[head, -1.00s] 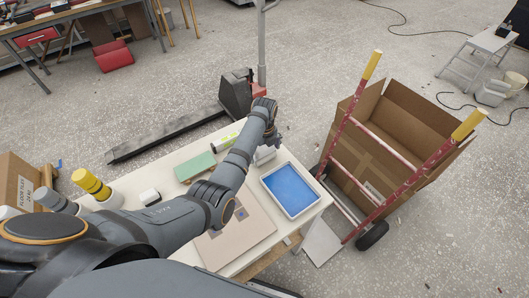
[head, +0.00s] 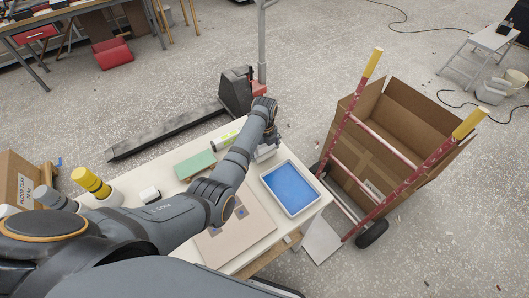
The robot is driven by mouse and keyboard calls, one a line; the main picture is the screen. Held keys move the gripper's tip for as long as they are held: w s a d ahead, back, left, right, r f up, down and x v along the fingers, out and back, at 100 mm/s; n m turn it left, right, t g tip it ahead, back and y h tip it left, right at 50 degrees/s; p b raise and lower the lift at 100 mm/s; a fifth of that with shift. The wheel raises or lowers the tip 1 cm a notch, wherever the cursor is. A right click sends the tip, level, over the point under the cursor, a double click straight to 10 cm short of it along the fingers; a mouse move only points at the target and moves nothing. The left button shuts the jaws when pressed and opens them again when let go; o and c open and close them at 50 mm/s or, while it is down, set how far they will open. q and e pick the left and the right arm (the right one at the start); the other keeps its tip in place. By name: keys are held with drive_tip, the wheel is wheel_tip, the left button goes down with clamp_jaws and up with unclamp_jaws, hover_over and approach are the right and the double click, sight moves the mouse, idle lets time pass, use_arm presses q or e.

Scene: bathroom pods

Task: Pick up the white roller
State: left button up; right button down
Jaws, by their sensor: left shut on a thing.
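My left arm reaches across the white table (head: 150,168) from the lower left. Its gripper (head: 268,146) points down beside the tray, its fingers small and partly hidden by the arm. It is shut on a white piece (head: 264,153), which looks like the white roller. Only part of the piece shows, and I cannot tell whether it touches the table. The tray (head: 291,188) with a blue inside lies just to its right. My right gripper is not in view.
A flat beige board (head: 245,235) lies in front. A red hand truck (head: 385,157) with a cardboard box (head: 410,125) stands to the right.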

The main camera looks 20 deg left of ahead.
sight(263, 147)
use_arm(q)
drive_tip(key=r, duration=0.3)
drive_tip(key=shift+s+a, duration=0.2)
drive_tip(key=shift+a, duration=0.05)
drive_tip(key=s+a+r+p, duration=0.5)
drive_tip(key=s+a+r, duration=0.2)
drive_tip(key=s+r, duration=0.2)
drive_tip(key=shift+s, duration=1.1)
drive_tip(key=o, duration=0.7)
drive_tip(key=shift+a+r, duration=0.1)
drive_tip(key=c, duration=0.5)
